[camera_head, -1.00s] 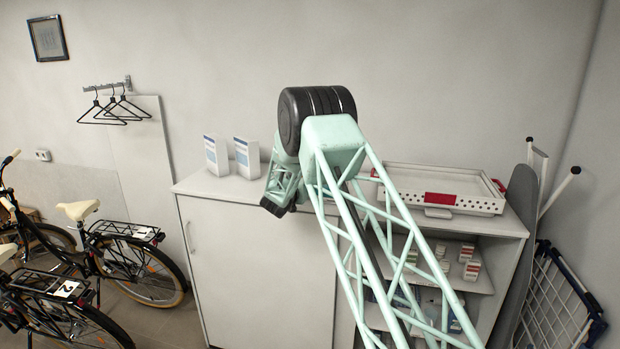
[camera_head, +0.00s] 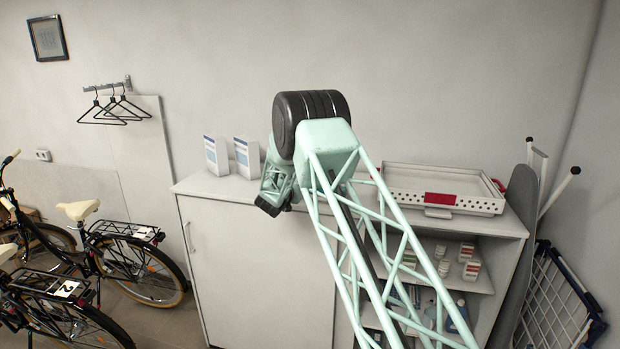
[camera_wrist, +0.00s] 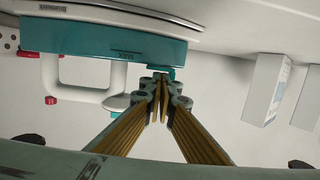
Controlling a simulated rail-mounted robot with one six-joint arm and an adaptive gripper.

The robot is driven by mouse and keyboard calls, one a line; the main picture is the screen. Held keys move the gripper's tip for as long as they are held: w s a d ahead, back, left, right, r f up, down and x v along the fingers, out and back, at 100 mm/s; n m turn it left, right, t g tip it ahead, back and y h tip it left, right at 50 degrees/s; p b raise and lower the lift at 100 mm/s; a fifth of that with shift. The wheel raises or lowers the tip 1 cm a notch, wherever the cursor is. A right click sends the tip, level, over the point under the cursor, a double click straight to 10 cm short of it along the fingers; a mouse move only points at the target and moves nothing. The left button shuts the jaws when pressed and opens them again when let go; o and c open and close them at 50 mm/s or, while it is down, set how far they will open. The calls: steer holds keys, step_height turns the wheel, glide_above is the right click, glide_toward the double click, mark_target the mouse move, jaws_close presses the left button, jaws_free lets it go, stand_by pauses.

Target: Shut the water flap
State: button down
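My gripper (camera_wrist: 161,98) shows in the wrist view with its fingertips drawn together and nothing visible between them. A teal panel (camera_wrist: 100,40) with small lettering sits beyond and to the left of the fingertips, along a white body (camera_wrist: 130,14). A small teal tab (camera_wrist: 160,72) at the panel's right end shows just past the fingertips. I cannot tell whether they touch it. I cannot say for sure that this panel is the water flap, or whether it is fully shut.
A white cabinet (camera_head: 262,265) holds two white boxes (camera_head: 216,155) and a white tray with a red patch (camera_head: 441,199) on top. Open shelves (camera_head: 462,282) hold small packages. An ironing board (camera_head: 518,215) stands right. Bicycles (camera_head: 85,240) stand left.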

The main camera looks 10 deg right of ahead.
steer(key=shift+a, duration=0.15)
stand_by(0.5)
steer(key=shift+w+r, duration=0.1)
steer(key=shift+r, duration=0.2)
steer(key=shift+a+r+p, duration=0.1)
steer(key=shift+r+p, duration=0.25)
steer(key=shift+r, duration=0.4)
steer(key=shift+r, duration=0.2)
steer(key=b+v, duration=0.2)
steer(key=v, duration=0.6)
stand_by(1.7)
stand_by(0.4)
